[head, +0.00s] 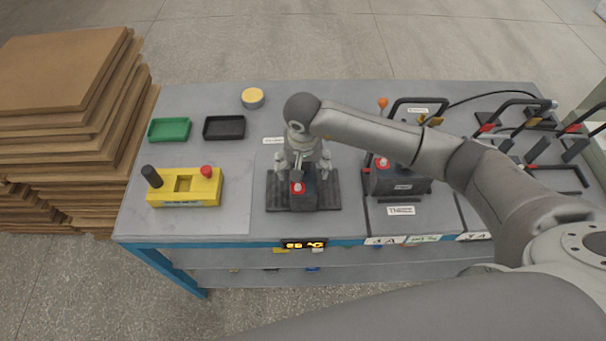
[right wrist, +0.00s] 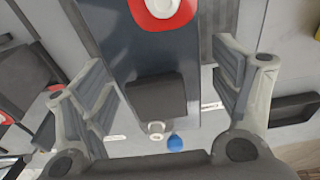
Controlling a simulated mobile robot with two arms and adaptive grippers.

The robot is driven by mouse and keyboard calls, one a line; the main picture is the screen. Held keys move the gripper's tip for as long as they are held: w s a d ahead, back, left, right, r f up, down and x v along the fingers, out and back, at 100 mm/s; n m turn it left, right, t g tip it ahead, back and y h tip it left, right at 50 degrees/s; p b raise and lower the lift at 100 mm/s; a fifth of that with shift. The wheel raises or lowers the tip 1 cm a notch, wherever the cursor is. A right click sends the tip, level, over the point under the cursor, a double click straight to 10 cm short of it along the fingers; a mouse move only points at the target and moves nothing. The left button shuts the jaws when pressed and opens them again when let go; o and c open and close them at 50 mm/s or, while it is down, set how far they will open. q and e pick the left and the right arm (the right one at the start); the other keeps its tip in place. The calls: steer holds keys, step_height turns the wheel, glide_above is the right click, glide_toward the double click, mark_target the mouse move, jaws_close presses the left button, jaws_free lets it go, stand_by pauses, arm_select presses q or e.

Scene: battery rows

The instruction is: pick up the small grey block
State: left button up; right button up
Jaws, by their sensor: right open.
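A small dark grey block (right wrist: 157,97) shows in the right wrist view between the fingers of my right gripper (right wrist: 165,95). It lies against a larger dark box (right wrist: 145,48) with a red and white round top piece (right wrist: 165,6). Gaps show between the block and both fingers, which are open. In the head view, my right gripper (head: 304,170) points down over the dark box (head: 303,202), which stands on a dark ribbed pad (head: 328,192). There the gripper mostly hides the small block. My left gripper is not in view.
To the left are a yellow control box (head: 184,188), a green tray (head: 169,130), a black tray (head: 224,128) and a round yellow-topped tin (head: 252,98). Right of the pad stands another dark box (head: 402,180) in a black frame. The table's front edge is close.

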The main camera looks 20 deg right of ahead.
steer(key=shift+f+p, duration=0.5)
steer(key=shift+f, duration=1.35)
jaws_close()
steer(key=shift+w+r, duration=0.15)
